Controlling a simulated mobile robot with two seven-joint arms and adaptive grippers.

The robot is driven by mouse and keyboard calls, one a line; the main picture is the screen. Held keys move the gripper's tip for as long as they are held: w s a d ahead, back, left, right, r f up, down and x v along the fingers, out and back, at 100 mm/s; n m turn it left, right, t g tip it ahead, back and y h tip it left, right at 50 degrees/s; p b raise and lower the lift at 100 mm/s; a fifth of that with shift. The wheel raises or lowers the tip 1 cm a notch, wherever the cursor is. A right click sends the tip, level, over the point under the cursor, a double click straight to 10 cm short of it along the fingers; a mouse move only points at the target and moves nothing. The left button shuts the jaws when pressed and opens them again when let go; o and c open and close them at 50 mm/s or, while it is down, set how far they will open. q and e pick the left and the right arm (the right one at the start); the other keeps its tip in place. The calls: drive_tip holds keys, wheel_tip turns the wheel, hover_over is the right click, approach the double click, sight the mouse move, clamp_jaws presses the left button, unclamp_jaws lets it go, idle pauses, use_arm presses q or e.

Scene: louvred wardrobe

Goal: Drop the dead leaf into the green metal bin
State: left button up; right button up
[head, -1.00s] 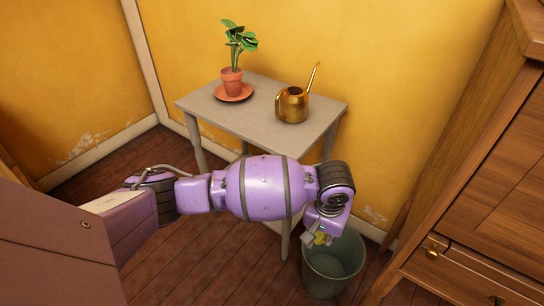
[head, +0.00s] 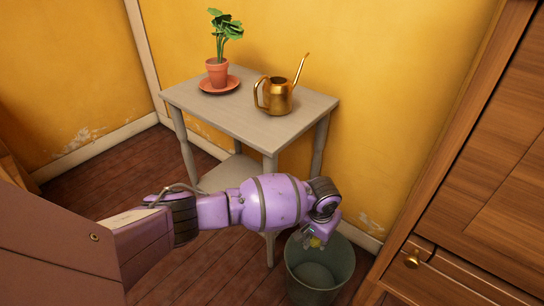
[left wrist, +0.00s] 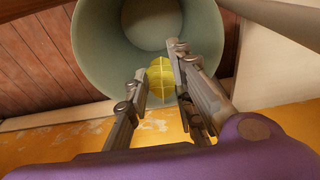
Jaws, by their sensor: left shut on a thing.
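The dead leaf (left wrist: 160,78) is yellow-green with pale veins. It sits between the fingertips of my left gripper (left wrist: 158,80), which is shut on it. The green metal bin (head: 298,269) stands on the floor below, round and open at the top. The gripper and leaf are over the bin's mouth, near its back left rim. In the left wrist view the bin (left wrist: 88,40) opens behind the leaf, and its inside looks empty. My right gripper is not in view.
A grey side table (head: 215,113) stands behind my left arm. It bears a potted plant (head: 217,72) on a terracotta saucer and a brass watering can (head: 277,97). A wooden wardrobe (head: 470,200) stands close to the right of the bin. Yellow walls are behind.

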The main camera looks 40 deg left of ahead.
use_arm(q)
wheel_tip(320, 180, down, 4)
drive_tip(key=b, duration=0.2)
drive_tip(key=shift+r+b, duration=0.15)
drive_tip(key=shift+b, duration=0.2)
drive_tip(key=shift+f, duration=0.3)
drive_tip(key=shift+w+f+b, duration=0.1)
drive_tip(key=shift+f+b, duration=0.05)
drive_tip(key=shift+b, duration=0.2)
drive_tip(key=o, duration=0.7)
drive_tip(key=shift+o, duration=0.2)
drive_tip(key=shift+r, duration=0.2)
drive_tip(key=r, duration=0.4)
drive_tip(key=s+r, duration=0.1)
drive_tip(key=r, duration=0.6)
drive_tip(key=shift+s+r, duration=0.25)
drive_tip(key=shift+r, duration=0.15)
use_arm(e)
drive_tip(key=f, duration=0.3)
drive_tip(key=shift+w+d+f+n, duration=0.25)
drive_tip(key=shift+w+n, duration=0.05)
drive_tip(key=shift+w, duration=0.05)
